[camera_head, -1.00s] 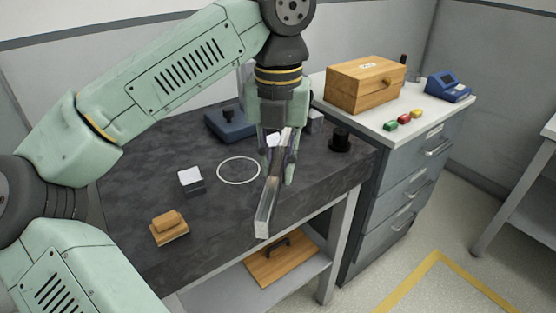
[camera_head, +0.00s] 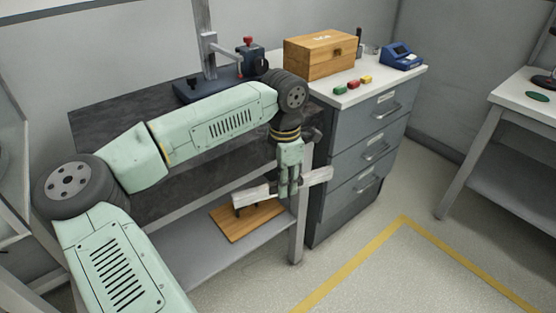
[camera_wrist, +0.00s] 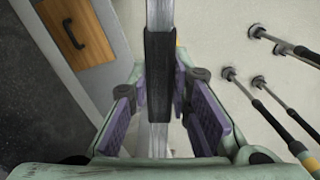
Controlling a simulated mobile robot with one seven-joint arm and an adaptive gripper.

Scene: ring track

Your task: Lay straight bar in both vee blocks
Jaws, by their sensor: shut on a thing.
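My gripper (camera_head: 289,188) is shut on the straight bar (camera_head: 318,176), a pale metal bar. In the head view the bar lies crosswise in my fingers, in front of the dark bench's front edge and below its top. In the wrist view the bar (camera_wrist: 160,15) runs up the picture between the purple finger pads, with a dark sleeve (camera_wrist: 160,80) around its middle. I cannot make out either vee block now; my arm covers much of the bench top.
The dark bench (camera_head: 100,120) carries a blue-based stand (camera_head: 190,92) at the back. A wooden board (camera_head: 245,220) with a black handle lies on the lower shelf. A grey drawer cabinet (camera_head: 365,150) stands right of my gripper, with a wooden box (camera_head: 318,58) on top. Floor in front is open.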

